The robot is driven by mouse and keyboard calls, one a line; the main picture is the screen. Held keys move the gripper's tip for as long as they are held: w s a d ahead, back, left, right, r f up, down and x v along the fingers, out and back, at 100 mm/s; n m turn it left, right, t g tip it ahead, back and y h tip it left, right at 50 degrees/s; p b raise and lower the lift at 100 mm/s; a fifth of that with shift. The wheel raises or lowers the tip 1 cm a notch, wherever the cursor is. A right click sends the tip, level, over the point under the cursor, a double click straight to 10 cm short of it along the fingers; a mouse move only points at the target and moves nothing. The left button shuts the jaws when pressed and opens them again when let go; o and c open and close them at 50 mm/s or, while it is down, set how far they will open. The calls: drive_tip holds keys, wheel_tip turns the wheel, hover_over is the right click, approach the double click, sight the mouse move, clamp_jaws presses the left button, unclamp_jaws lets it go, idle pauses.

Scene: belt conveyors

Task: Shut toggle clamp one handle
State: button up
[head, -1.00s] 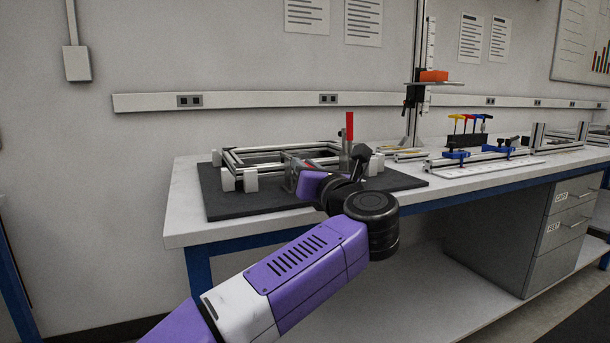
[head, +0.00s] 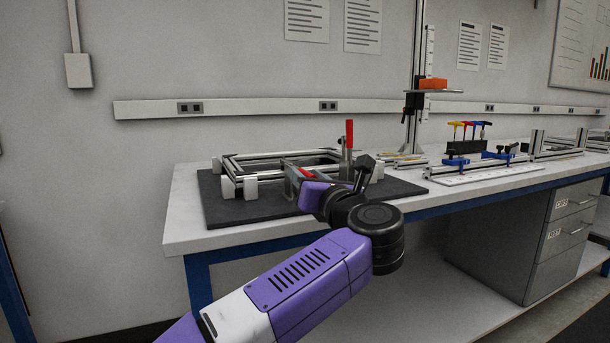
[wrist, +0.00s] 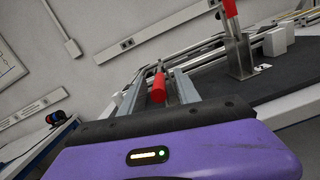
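Two red clamp handles show at the metal frame (head: 232,160). One red handle (head: 349,135) stands upright at the frame's right side; its lower end also shows in the wrist view (wrist: 230,8) above a metal bracket. The other red handle (wrist: 158,88) lies low, its end pointing toward my wrist camera. My gripper (wrist: 157,92) is open, with one finger on each side of this low handle and gaps visible. In the head view my gripper (head: 291,176) is at the frame's front, partly hidden by my wrist. I cannot tell which clamp is number one.
The frame stands on a black mat (head: 250,210) on the white bench (head: 190,235). A vertical stand (head: 416,110) with an orange block (head: 433,84) is behind to the right. Blue clamps and rails (head: 490,160) lie farther right.

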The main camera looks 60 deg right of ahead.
drive_tip(key=v, duration=0.6)
drive_tip(key=shift+s+a+p, duration=0.25)
drive_tip(key=shift+s+p, duration=0.1)
drive_tip(key=shift+p, duration=0.1)
